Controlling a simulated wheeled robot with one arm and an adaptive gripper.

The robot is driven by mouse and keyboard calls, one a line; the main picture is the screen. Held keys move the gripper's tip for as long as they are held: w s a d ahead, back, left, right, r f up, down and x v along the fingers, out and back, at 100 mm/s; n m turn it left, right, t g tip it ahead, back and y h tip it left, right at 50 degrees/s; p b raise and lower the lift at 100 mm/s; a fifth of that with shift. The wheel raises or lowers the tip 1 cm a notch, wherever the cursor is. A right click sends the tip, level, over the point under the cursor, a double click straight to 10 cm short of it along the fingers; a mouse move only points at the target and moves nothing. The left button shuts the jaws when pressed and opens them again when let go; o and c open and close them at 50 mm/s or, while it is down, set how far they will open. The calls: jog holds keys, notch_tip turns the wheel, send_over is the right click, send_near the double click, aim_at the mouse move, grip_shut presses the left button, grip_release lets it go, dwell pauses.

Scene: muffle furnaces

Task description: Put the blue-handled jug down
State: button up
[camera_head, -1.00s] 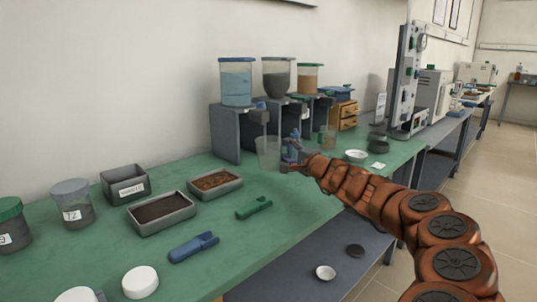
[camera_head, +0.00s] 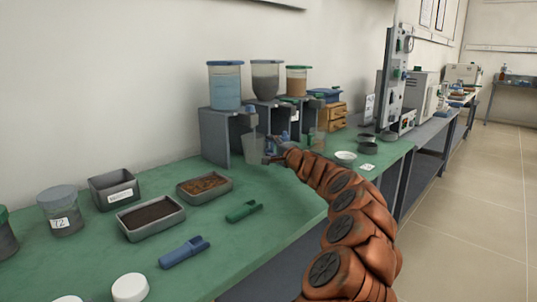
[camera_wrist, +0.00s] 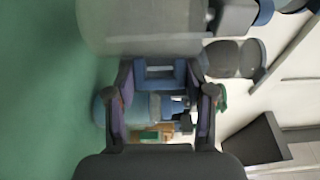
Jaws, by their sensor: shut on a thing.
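The jug (camera_head: 254,149) is a clear grey cup; it also shows at the top of the wrist view (camera_wrist: 140,28). My gripper (camera_head: 272,157) is shut on its blue handle (camera_wrist: 160,74), which lies between the two fingers in the wrist view. The jug appears upright in front of the dispenser stands, over the green bench (camera_head: 290,205). I cannot tell whether its base touches the bench. My gripper and arm are on its right side.
Dispensers with a blue lid (camera_head: 225,85), a grey lid (camera_head: 265,80) and a green lid (camera_head: 297,80) stand on dark stands (camera_head: 214,138) behind. Nearer are trays (camera_head: 150,218), a green scoop (camera_head: 244,211) and a blue scoop (camera_head: 184,252). A white dish (camera_head: 345,157) lies to the right.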

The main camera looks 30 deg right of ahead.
jog(key=shift+w+d+f, duration=0.1)
jog(key=shift+w+d, duration=0.15)
jog(key=shift+w, duration=0.55)
jog(key=shift+w+d+f, duration=0.1)
jog(key=shift+w+d, duration=0.15)
jog(key=shift+w, duration=0.55)
jog(key=shift+w, duration=0.1)
jog(key=shift+w+f+b, duration=0.1)
jog(key=shift+f+b, duration=0.3)
jog(key=shift+f, duration=1.25)
jog(key=shift+f, duration=0.2)
jog(key=o, duration=1.1)
jog(key=shift+o, duration=0.2)
jog(key=shift+r, duration=0.15)
